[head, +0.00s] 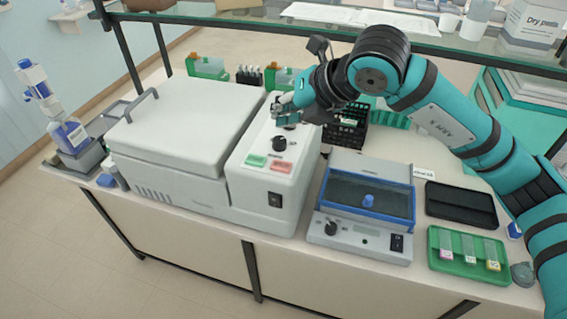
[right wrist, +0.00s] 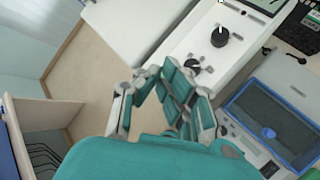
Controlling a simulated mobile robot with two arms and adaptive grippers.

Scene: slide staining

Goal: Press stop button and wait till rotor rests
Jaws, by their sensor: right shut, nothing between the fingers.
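A large white machine has a closed lid (head: 185,125) with a grey handle, so any rotor inside is hidden. Its control panel on the right has a red button (head: 281,166), a green button (head: 255,161) beside it, and a black knob (head: 279,144) above them. My right gripper (head: 280,108) is over the far part of the panel, beyond both buttons and apart from them. It is shut and empty. In the right wrist view the gripper (right wrist: 168,72) shows near two black knobs; I cannot make out the coloured buttons there. My left gripper is out of view.
A smaller device with a blue-framed window (head: 367,200) stands right of the machine. A green tray of slides (head: 468,255) and a black tray (head: 461,204) lie farther right. A dispenser bottle (head: 68,136) stands at the left. A glass shelf (head: 300,28) crosses the back.

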